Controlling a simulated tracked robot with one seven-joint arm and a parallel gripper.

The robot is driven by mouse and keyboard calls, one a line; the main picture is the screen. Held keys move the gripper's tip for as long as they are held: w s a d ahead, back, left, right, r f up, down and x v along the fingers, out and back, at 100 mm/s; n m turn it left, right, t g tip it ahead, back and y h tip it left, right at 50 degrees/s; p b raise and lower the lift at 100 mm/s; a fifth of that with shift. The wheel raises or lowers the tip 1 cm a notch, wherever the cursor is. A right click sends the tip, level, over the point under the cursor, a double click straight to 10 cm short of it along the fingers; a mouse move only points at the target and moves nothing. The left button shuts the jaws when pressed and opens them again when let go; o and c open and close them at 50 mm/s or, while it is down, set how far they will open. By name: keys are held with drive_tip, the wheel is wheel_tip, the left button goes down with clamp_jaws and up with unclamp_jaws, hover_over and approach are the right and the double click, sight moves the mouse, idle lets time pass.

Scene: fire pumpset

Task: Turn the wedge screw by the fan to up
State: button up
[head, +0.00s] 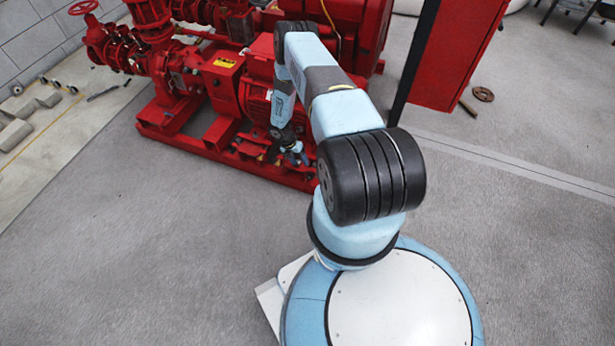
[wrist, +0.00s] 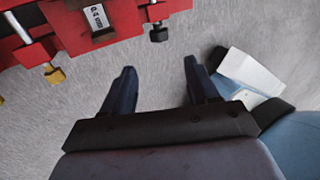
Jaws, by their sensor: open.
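In the wrist view my gripper (wrist: 160,68) is open, with its two dark fingers apart and only grey floor between them. Beyond the fingers, at the top left, is the red pump base frame (wrist: 80,38). A brass-coloured screw (wrist: 53,73) sticks out from the frame at the left, and a black-headed screw (wrist: 158,33) at the right. I cannot tell which is the wedge screw by the fan. In the head view my gripper (head: 293,153) is low beside the red motor (head: 258,98), over the frame's near edge; the screws there are too small to make out.
The red pumpset (head: 190,65) fills the upper left, with a handwheel (head: 83,7). A red cabinet (head: 450,55) stands at the right. The grey floor (head: 110,250) in front is clear.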

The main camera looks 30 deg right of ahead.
sight(308, 176)
drive_tip(key=x, duration=1.1)
drive_tip(key=shift+f, duration=0.2)
drive_tip(key=c, duration=1)
drive_tip(key=shift+c, duration=0.2)
